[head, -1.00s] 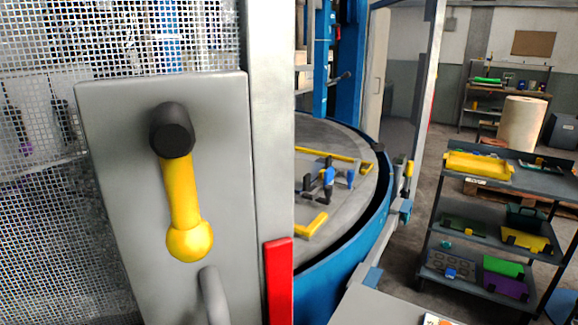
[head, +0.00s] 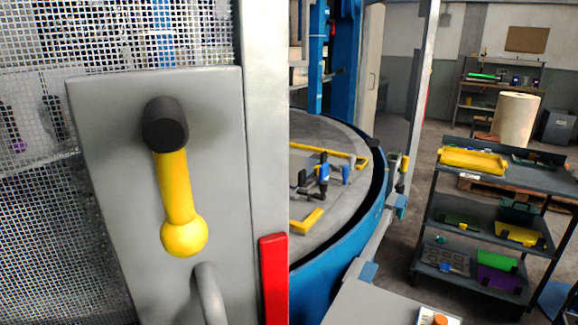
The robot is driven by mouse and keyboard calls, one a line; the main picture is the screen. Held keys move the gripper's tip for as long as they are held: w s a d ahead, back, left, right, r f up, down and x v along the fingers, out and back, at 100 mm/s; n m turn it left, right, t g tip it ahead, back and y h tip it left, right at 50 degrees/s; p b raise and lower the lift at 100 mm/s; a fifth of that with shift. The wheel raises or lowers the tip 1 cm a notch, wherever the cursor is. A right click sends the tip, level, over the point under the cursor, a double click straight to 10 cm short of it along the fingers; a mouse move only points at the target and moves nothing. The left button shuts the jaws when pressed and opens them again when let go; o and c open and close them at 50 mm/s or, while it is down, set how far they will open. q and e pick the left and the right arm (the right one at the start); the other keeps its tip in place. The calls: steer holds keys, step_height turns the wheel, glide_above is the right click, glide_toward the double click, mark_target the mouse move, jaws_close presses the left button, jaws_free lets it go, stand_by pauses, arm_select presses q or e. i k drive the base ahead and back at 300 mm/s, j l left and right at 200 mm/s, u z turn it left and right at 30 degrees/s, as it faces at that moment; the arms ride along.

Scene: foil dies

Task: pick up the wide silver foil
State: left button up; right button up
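No wide silver foil can be made out in the head view. Neither of my grippers is in view. A large pale roll (head: 515,119) stands upright at the back right, but it looks cream rather than silver.
A grey door panel with a yellow handle (head: 176,195) and a mesh screen (head: 40,200) fill the left, close by. A round table with a blue rim (head: 350,240) stands in the middle. A dark shelf cart (head: 500,178) with trays stands right. Floor shows between them.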

mark_target(297, 164)
steer(key=l+u, duration=0.2)
steer(key=l, duration=1.05)
steer(key=i+l+u, duration=0.2)
steer(key=l+u, duration=0.15)
steer(key=l, duration=0.45)
steer(key=i+l+u, duration=0.15)
steer(key=l+u, duration=0.2)
steer(key=l, duration=0.55)
steer(key=l+u, duration=0.35)
steer(key=l, duration=0.5)
